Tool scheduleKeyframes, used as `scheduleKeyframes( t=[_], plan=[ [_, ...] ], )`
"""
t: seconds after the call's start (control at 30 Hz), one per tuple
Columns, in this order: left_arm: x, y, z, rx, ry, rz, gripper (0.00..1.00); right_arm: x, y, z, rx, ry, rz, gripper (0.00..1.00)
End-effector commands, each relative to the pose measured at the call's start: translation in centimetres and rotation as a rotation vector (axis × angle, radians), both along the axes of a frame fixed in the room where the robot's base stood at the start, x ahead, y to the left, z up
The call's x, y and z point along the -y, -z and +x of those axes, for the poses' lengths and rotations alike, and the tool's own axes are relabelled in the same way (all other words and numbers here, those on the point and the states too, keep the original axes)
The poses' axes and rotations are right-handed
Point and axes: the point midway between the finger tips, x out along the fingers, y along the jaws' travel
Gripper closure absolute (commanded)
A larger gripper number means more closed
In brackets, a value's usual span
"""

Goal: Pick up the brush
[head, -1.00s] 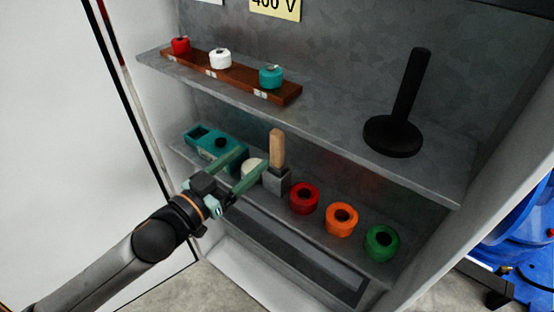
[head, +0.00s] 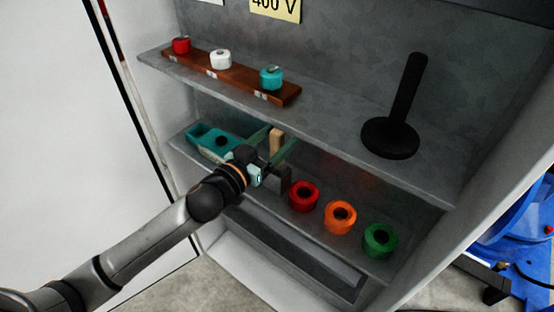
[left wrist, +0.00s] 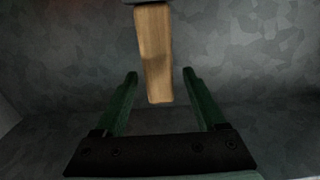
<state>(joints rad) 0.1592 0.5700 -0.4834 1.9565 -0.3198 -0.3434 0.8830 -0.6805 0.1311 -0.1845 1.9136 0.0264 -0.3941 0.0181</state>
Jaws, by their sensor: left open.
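The brush shows as a light wooden handle (head: 277,141) standing upright on the lower shelf, beside a small grey block-like part (head: 283,178) at its lower end. My left gripper (head: 275,146) is open, with its two green fingers on either side of the handle in the head view. In the left wrist view the wooden handle (left wrist: 154,55) lies between and beyond the open fingers (left wrist: 160,75), with a gap on each side. The gripper hides part of the brush's lower end. My right gripper is not in view.
The upper shelf (head: 330,120) overhangs, holding a brown rack (head: 240,78) and a black stand (head: 398,125).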

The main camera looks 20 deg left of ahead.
Motion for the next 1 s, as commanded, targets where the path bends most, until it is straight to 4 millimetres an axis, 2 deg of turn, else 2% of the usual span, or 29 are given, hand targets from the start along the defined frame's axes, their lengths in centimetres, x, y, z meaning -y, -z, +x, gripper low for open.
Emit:
scheduleKeyframes(
  t=[0.27, 0.87, 0.9, 1.0],
  plan=[
    [0.08, 0.01, 0.14, 0.000, 0.001, 0.000, 0.30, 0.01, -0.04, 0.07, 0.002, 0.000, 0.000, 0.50],
    [0.05, 0.01, 0.12, 0.000, 0.000, 0.000, 0.97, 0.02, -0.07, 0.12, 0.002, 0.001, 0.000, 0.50],
    [0.05, 0.01, 0.11, 0.000, 0.000, 0.000, 1.00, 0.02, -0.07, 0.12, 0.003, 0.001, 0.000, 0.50],
    [0.05, 0.01, 0.11, 0.000, 0.000, 0.000, 1.00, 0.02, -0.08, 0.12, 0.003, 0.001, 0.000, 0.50]
  ],
)
